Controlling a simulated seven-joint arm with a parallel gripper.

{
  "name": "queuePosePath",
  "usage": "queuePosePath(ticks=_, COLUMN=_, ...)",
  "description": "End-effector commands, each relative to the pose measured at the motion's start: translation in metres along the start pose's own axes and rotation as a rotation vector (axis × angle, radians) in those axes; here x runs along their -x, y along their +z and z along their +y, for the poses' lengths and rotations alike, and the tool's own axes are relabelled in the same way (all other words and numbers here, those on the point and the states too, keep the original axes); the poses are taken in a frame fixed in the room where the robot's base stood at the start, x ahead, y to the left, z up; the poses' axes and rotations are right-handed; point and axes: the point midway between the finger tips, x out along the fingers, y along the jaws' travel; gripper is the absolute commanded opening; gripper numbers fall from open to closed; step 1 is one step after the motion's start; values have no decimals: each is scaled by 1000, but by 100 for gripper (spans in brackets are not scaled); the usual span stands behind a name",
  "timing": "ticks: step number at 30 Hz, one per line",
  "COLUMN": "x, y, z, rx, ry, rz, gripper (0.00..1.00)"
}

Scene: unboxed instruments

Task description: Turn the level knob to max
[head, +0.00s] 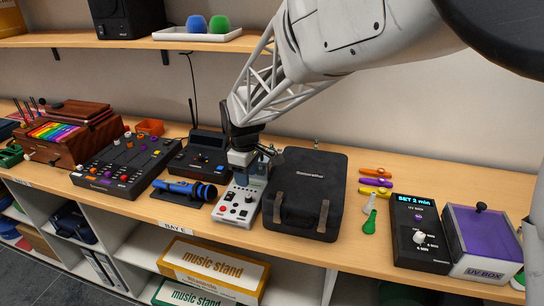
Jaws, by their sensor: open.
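A light grey device (237,206) with small knobs and buttons on its sloping face stands near the shelf's front edge. A red light or button shows on it, but its labels are too small to read, so I cannot tell which knob is the level knob. My gripper (252,160) is over the back part of this device, pointing down. It is open, with no held object visible. My gripper and wrist hide the device's rear, and I cannot tell whether the fingers touch anything there.
A black case (304,192) stands close on the device's right. A blue microphone (184,188) lies on its left, with a black mixer (126,165) and a black receiver (201,158) beyond. Coloured whistles (375,182), a black timer box (419,232) and a UV box (481,240) are at right.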

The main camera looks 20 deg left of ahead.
Motion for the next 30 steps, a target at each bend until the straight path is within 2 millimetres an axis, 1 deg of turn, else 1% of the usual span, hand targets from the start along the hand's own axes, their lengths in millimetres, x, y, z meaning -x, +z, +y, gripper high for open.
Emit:
queuePosePath(ticks=5, x=0, y=0, z=0, rx=75, ry=0, rz=0, gripper=48)
queuePosePath(ticks=12, x=0, y=0, z=0, rx=281, ry=0, rz=0, gripper=48)
queuePosePath(ticks=16, x=0, y=0, z=0, rx=360, ry=0, rz=0, gripper=48)
queuePosePath(ticks=20, x=0, y=0, z=0, rx=388, ry=0, rz=0, gripper=48)
queuePosePath(ticks=30, x=-1, y=0, z=0, rx=387, ry=-1, rz=-1, gripper=48)
